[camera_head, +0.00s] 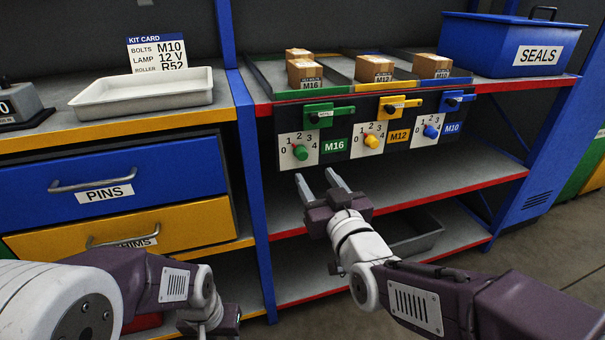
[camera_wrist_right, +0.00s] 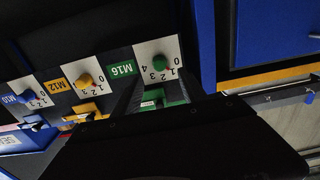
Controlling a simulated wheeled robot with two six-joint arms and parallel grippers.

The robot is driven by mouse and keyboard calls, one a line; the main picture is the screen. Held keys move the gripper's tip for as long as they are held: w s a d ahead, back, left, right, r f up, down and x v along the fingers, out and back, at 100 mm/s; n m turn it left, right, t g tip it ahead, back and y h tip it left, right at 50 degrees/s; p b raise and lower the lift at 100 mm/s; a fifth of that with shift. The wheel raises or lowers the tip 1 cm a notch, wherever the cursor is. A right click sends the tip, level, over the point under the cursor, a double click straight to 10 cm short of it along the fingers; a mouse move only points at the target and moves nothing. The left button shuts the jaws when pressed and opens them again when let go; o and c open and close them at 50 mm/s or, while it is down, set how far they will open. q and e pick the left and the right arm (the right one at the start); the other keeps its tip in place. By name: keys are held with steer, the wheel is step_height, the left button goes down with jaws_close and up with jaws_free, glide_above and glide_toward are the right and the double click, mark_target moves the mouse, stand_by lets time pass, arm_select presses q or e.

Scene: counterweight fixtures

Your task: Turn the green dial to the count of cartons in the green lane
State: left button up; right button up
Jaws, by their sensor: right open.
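The green dial (camera_head: 300,153) sits on a white plate numbered 0 to 4, beside the green M16 label (camera_head: 335,145). A small red mark shows on its upper left, but I cannot read its exact setting. The dial also shows in the right wrist view (camera_wrist_right: 158,63), turned upside down. Two cartons (camera_head: 304,71) show in the green lane above, one behind the other. My right gripper (camera_head: 316,177) is open and empty, below and in front of the dial, apart from it. My left gripper (camera_head: 213,318) is low at the left; its fingers are not clear.
The yellow dial (camera_head: 371,141) and blue dial (camera_head: 430,131) sit to the right on the same panel. Colored latches are above the dials, the green one (camera_head: 328,115) over the green dial. A blue post (camera_head: 250,150) stands left of the panel. A grey bin (camera_head: 415,238) is below.

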mark_target(303, 157)
steer(key=b+x, duration=0.2)
steer(key=x, duration=0.7)
steer(key=shift+c, duration=0.3)
jaws_close()
